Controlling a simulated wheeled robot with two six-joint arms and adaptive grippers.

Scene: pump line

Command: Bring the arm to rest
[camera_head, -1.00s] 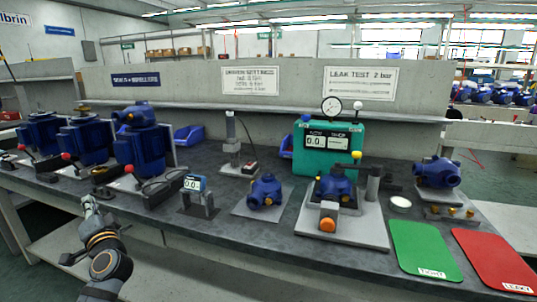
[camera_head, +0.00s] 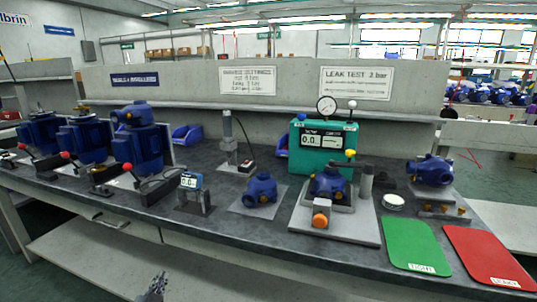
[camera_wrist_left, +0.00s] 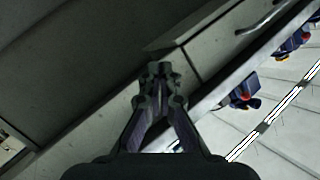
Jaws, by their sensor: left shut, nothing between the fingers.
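My left gripper (camera_head: 154,288) shows at the bottom edge of the head view, low in front of the bench (camera_head: 230,232) and below its top. In the left wrist view its fingers (camera_wrist_left: 158,75) are together with nothing between them. That view looks past the fingers at the bench's front edge and a drawer with a handle (camera_wrist_left: 262,20). Most of the left arm is out of the head view. My right gripper is not in view.
On the bench stand several blue pumps (camera_head: 136,143), a small gauge stand (camera_head: 193,192), a blue pump housing (camera_head: 262,189), a teal leak tester (camera_head: 322,150) and a clamped pump (camera_head: 328,186). A green mat (camera_head: 415,244) and a red mat (camera_head: 489,257) lie at right.

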